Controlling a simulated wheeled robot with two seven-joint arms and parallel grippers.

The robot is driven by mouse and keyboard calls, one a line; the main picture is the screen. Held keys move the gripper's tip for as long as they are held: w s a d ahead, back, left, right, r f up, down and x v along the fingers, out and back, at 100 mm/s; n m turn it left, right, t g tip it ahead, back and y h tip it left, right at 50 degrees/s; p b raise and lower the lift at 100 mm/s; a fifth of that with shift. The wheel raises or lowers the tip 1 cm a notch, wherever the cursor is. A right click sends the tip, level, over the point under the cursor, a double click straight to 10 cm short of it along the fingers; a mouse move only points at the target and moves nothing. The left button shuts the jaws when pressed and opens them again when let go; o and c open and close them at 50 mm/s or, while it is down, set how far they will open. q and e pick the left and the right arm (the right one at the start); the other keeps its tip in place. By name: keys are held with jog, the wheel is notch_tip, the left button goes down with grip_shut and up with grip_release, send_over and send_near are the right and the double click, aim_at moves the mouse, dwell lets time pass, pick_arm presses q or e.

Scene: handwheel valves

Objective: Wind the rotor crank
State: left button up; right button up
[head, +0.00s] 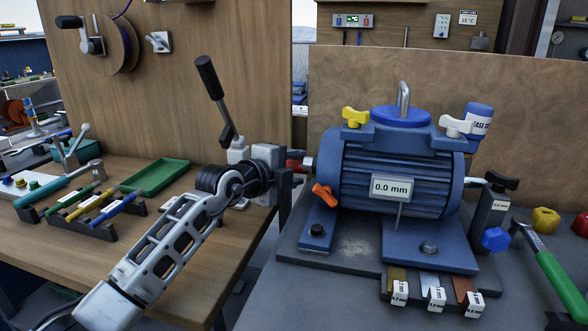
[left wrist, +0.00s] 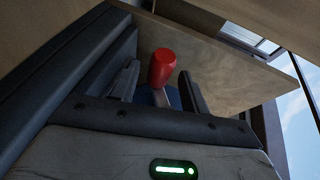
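A blue motor (head: 395,165) with a label reading "0.0 mm" stands on a dark base plate. A short metal shaft (head: 308,161) sticks out of its left side. Beside it is a red handle (head: 296,154), mostly hidden behind my left gripper (head: 288,178); I take it for the crank's grip. In the left wrist view the red handle (left wrist: 162,67) shows between and beyond the two dark fingers (left wrist: 159,84), with gaps on both sides. My left gripper is open and does not visibly touch it. The crank's arm is hidden. My right gripper is not in view.
A black-gripped lever (head: 215,95) rises behind my left wrist. A green tray (head: 156,177) and a rack of screwdrivers (head: 92,208) lie on the left wooden bench. Tagged metal shims (head: 432,290) lie at the motor's front. A green-handled tool (head: 555,275) lies at right.

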pick_arm(q)
jog(key=p+v, duration=0.2)
jog(key=v, duration=1.4)
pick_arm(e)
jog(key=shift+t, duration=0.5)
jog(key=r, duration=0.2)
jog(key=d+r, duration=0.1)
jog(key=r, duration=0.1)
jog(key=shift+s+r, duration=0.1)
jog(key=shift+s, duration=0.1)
pick_arm(q)
jog(key=shift+s+d, duration=0.1)
jog(key=shift+s, duration=0.05)
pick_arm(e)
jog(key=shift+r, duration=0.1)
